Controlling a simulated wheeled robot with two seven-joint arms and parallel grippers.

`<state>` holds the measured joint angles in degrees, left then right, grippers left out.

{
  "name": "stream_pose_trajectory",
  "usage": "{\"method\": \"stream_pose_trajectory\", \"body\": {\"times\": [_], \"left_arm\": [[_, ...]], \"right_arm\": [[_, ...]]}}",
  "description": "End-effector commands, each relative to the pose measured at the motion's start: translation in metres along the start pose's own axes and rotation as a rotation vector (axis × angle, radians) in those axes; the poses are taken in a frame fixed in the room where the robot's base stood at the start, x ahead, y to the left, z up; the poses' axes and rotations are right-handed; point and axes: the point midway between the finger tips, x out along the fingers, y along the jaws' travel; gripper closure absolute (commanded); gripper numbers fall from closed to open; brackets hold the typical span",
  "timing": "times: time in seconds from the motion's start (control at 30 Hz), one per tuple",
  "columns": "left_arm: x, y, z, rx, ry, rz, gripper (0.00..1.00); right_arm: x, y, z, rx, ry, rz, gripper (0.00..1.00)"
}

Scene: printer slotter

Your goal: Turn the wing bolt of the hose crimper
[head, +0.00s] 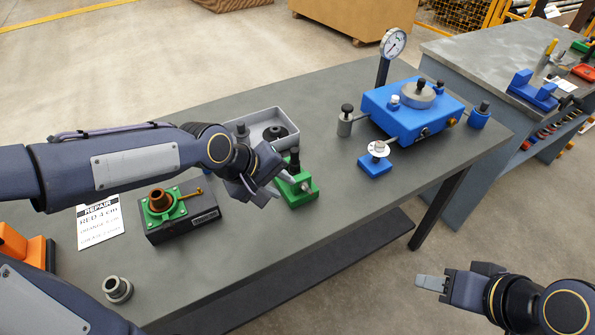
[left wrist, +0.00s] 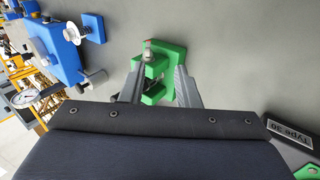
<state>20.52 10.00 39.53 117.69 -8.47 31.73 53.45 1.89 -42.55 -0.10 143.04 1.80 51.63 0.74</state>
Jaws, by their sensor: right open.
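A small green clamp-like device (head: 296,187) with a black knob on top stands at the table's middle; I take it for the hose crimper. In the left wrist view the green device (left wrist: 158,68) shows from above, with a grey metal bolt end (left wrist: 148,54) with a red mark. My left gripper (head: 266,190) is just left of it in the head view. In the left wrist view my left gripper (left wrist: 157,80) has its fingers apart on either side of the green body; contact is unclear. My right gripper (head: 432,283) is open and empty, right of the table.
A black box with a green flange and copper ring (head: 160,205) stands left of the device. A grey tray (head: 262,123) is behind. A blue gauge machine (head: 412,108) and small blue stand (head: 375,164) are right. A metal ring (head: 117,290) lies front left.

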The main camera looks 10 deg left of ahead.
Motion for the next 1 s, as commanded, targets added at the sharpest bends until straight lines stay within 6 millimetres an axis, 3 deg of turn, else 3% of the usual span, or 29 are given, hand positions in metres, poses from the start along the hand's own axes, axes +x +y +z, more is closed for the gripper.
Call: {"method": "stream_pose_trajectory", "body": {"times": [0.13, 0.6, 1.0], "left_arm": [[0.011, 0.013, 0.000, -0.046, -0.027, 0.035, 0.71], [0.077, 0.015, 0.002, -0.047, -0.030, 0.035, 0.71], [0.087, 0.016, 0.002, -0.049, -0.026, 0.035, 0.71]], "right_arm": [[0.000, 0.000, 0.000, 0.000, 0.000, 0.000, 0.57], [0.009, 0.004, 0.005, 0.000, 0.000, 0.000, 0.57], [0.010, 0.004, 0.005, 0.000, 0.000, 0.000, 0.57]]}}
